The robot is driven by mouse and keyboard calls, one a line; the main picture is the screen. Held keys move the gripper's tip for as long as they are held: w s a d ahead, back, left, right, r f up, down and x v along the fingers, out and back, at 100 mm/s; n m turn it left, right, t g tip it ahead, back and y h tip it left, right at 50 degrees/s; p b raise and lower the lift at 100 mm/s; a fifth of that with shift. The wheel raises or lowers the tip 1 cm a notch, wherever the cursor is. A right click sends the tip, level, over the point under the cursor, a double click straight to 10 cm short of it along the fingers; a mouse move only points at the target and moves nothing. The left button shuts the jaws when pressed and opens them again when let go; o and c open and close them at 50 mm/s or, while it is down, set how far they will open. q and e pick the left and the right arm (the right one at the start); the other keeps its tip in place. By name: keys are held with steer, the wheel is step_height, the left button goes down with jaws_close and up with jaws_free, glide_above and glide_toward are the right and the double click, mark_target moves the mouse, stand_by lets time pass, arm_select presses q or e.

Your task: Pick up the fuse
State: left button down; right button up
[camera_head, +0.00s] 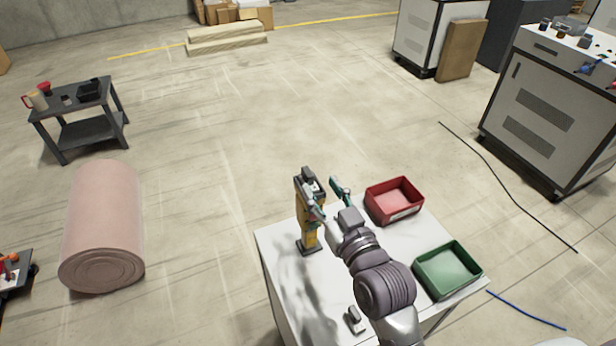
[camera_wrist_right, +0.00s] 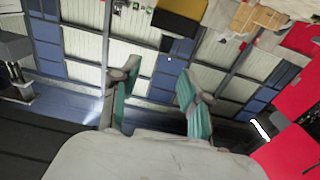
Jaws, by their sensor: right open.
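My right gripper (camera_head: 328,192) is open above the back of a white table, its two teal-lined fingers apart. In the right wrist view its fingers (camera_wrist_right: 158,100) stand apart with nothing between them. A yellow and dark upright device (camera_head: 308,215) stands on the table just left of the gripper; a finger overlaps it in the head view, and I cannot tell if they touch. A small grey and dark piece (camera_head: 354,320) lies near the table's front. I cannot clearly identify the fuse. My left gripper is out of view.
The white table (camera_head: 285,285) holds a red bin (camera_head: 395,203) at the back right and a green bin (camera_head: 449,270) at the front right. Both look empty. A pink roll (camera_head: 103,230) and a dark cart (camera_head: 85,130) stand left on the floor. Large cabinets stand at the right.

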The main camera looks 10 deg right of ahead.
mark_target(311, 179)
steer(key=w, duration=0.2)
steer(key=w+a+f+p, duration=0.1)
steer(key=w, duration=0.4)
steer(key=shift+a+f+p, duration=0.25)
steer(key=shift+f+p, duration=0.05)
steer(key=shift+s, duration=0.15)
steer(key=shift+c, duration=0.7)
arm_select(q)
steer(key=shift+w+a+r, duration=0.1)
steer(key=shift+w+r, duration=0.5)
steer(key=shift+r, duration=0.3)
arm_select(e)
jaws_close()
